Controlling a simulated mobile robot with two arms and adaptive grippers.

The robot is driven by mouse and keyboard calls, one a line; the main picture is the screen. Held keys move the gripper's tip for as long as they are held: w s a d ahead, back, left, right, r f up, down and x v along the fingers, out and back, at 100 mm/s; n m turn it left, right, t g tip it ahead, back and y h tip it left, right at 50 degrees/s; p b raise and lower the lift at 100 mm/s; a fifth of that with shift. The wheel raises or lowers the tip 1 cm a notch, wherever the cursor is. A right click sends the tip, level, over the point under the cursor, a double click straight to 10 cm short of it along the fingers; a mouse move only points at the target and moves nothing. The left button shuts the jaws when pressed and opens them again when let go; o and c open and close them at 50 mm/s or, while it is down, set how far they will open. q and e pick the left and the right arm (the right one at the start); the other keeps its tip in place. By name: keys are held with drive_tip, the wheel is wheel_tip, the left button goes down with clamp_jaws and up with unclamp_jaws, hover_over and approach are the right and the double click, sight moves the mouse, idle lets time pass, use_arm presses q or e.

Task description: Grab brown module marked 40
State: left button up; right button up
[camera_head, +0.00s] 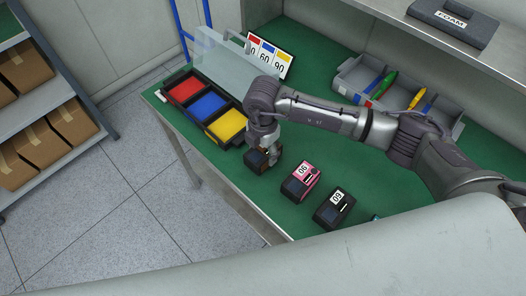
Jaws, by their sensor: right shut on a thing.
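A dark module with a brownish face (255,162) is at the left of the row on the green table. Its label is hidden, so I cannot read a number on it. My right gripper (268,150) reaches down over it and is shut on it. I cannot tell whether the module touches the table. A pink-topped module (300,181) and a black module (334,208), each with a white label, stand to its right. My left gripper is not in view.
A black tray (217,137) with red, blue and yellow compartments lies left of the gripper. A grey bin (443,112) holds tools. A shelf with a FOAM case (455,22) overhangs. Cardboard boxes (28,155) fill a rack at left.

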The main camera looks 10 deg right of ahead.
sight(267, 151)
drive_tip(key=r, duration=0.2)
drive_tip(key=d+r+b, duration=0.1)
drive_tip(key=r, duration=0.1)
drive_tip(key=shift+s, duration=0.35)
drive_tip(key=s+d+r+b, duration=0.1)
drive_tip(key=s+d+r, duration=0.1)
drive_tip(key=s+d, duration=0.1)
drive_tip(key=s+d+r, duration=0.3)
drive_tip(key=shift+s+d+r+b, duration=0.2)
drive_tip(key=shift+s+b, duration=0.05)
drive_tip(key=shift+b, duration=0.15)
drive_tip(key=shift+s+d+r, duration=0.45)
drive_tip(key=shift+s, duration=0.1)
